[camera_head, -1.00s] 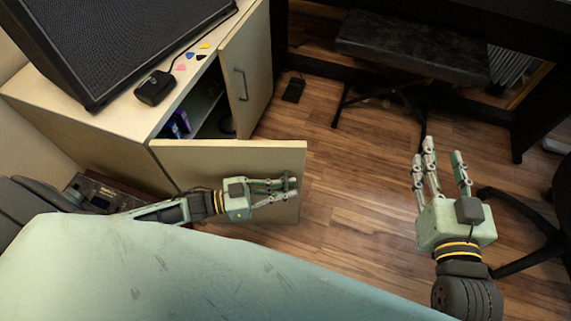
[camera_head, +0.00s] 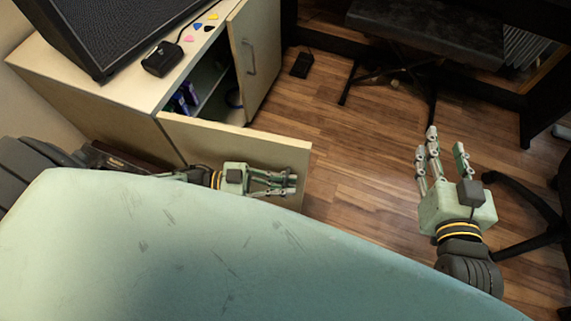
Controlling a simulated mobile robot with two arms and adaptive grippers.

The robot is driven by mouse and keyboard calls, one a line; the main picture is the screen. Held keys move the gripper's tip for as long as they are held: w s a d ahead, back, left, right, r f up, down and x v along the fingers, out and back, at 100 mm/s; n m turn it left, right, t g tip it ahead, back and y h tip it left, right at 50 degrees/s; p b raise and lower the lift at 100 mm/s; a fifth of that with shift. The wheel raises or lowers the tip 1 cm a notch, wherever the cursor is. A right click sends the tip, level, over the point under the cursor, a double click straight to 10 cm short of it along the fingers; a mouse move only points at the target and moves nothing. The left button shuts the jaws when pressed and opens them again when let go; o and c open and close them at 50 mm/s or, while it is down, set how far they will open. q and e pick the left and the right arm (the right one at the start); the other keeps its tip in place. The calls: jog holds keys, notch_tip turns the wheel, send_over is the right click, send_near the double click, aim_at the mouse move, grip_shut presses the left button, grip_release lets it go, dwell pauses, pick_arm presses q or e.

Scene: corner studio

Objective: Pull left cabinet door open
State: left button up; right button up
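The cabinet (camera_head: 95,103) stands at the upper left with both doors swung out. The left cabinet door (camera_head: 215,138) is the nearer one and stands wide open, its top edge running left to right. My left gripper (camera_head: 292,184) is at the outer face of this door, near its free end; its fingers reach along the face. Whether they touch or grip a handle is hidden. The right cabinet door (camera_head: 255,60) with a dark handle is also open. My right gripper (camera_head: 442,150) is open and empty above the floor at the right.
A black amplifier (camera_head: 120,30), a small black box (camera_head: 162,60) and several picks are on the cabinet top. A dark bench (camera_head: 425,30) stands at the back. Chair legs (camera_head: 525,200) are at the right. The wooden floor (camera_head: 350,150) between is clear.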

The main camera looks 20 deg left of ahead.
pick_arm(q)
jog(key=shift+o, duration=0.3)
jog(key=v, duration=1.2)
dwell(0.3)
